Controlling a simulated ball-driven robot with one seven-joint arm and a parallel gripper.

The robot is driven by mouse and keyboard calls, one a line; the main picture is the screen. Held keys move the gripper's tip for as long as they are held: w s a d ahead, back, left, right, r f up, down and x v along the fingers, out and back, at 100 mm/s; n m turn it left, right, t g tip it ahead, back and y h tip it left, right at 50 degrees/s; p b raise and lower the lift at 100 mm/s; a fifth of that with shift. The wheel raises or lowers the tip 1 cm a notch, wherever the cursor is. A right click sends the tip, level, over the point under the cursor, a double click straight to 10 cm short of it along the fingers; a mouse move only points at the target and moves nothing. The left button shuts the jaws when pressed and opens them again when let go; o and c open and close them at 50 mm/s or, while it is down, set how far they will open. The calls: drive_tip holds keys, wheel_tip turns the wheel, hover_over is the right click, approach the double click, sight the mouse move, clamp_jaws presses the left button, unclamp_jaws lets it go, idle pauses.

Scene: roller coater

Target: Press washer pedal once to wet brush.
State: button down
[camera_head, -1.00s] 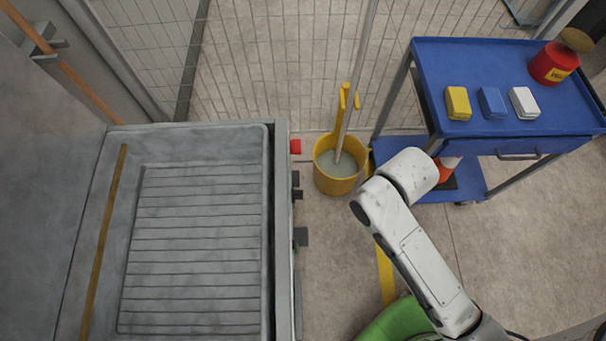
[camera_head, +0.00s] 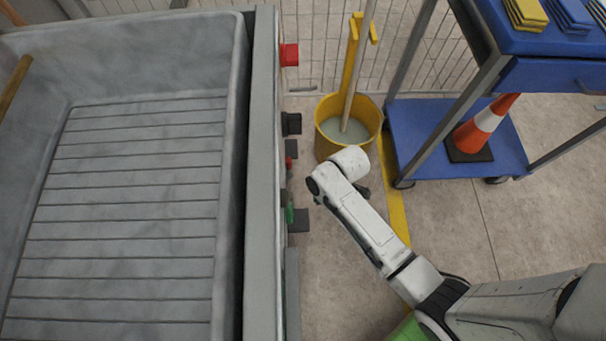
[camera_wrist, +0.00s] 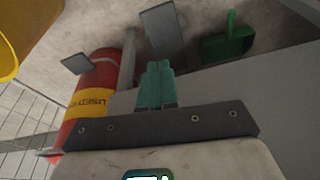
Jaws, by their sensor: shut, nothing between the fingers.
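No pedal or brush can be made out for certain. A dark grey flat piece (camera_head: 299,220) juts from the right side of the grey ribbed basin (camera_head: 140,185) and may be a pedal. In the wrist view my gripper (camera_wrist: 157,85) shows teal fingers, shut together and empty. A grey plate (camera_wrist: 77,63) is up and left of the fingers, and a grey panel (camera_wrist: 164,30) is just beyond them.
The yellow bucket (camera_head: 333,150) holds a mop handle. A blue cart (camera_head: 520,160) with an orange cone (camera_head: 482,125) stands right. A red button (camera_head: 289,55) and dark knobs line the basin's side. A red drum (camera_wrist: 97,80) and green scoop (camera_wrist: 226,45) show in the wrist view.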

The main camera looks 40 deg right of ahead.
wheel_tip(320, 180, down, 8)
drive_tip(key=w+n+b, duration=0.1)
drive_tip(key=w+b, duration=0.1)
drive_tip(key=b, duration=0.2)
drive_tip(key=shift+a+f+n+y, duration=0.2)
drive_tip(key=shift+a+n+y, duration=0.1)
drive_tip(key=shift+a, duration=0.15)
drive_tip(key=b, duration=0.7)
hover_over(300, 217)
drive_tip(key=f, duration=1.1)
drive_tip(key=shift+s+d+f, duration=0.3)
drive_tip(key=shift+d+f, duration=0.1)
drive_tip(key=shift+f+b, duration=0.5)
drive_tip(key=shift+f, duration=0.4)
